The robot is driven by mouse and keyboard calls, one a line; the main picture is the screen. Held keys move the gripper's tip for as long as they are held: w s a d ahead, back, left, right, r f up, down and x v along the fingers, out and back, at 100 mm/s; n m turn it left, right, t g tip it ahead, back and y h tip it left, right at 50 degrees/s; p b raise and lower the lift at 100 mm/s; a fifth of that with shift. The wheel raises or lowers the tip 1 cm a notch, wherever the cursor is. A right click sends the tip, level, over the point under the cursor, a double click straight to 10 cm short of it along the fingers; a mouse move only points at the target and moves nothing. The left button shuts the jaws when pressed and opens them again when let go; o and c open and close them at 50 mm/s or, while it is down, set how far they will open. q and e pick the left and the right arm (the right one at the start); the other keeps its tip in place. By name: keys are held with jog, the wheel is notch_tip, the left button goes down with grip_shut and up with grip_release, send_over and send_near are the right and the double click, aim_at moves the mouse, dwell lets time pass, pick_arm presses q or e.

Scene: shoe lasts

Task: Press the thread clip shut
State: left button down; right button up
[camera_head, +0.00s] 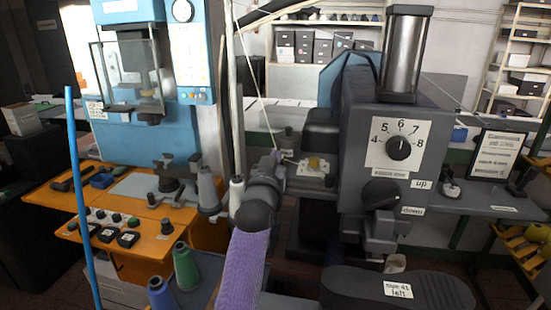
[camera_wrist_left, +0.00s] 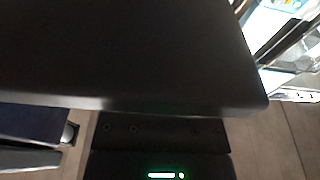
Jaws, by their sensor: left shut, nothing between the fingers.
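My left arm, in a purple sleeve, rises from the bottom centre of the head view. My left gripper (camera_head: 277,162) is small and dark at its end, shut and empty, beside the grey sewing machine (camera_head: 352,118). A small yellow piece (camera_head: 314,163) sits on a white plate just right of the gripper, with a gap between them. I cannot tell for sure whether this is the thread clip, or whether it is open. A pale thread (camera_head: 254,75) runs down from the top towards the gripper. The left wrist view is mostly filled by a dark surface close to the camera. My right gripper is out of view.
Left of my arm, an orange bench (camera_head: 150,247) carries knobs and tools under a blue press (camera_head: 150,70). Green (camera_head: 186,267) and blue (camera_head: 162,295) thread cones stand low left. A black sole labelled left (camera_head: 440,289) lies low right. The machine's dial panel (camera_head: 398,146) faces me.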

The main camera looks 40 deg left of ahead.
pick_arm(q)
jog(key=shift+w+a, duration=0.15)
jog(key=shift+w, duration=0.05)
jog(key=shift+f, duration=0.45)
jog(key=shift+s+f+p, duration=0.1)
jog(key=shift+f+p, duration=0.2)
jog(key=shift+p, duration=0.05)
jog(key=shift+f, duration=0.25)
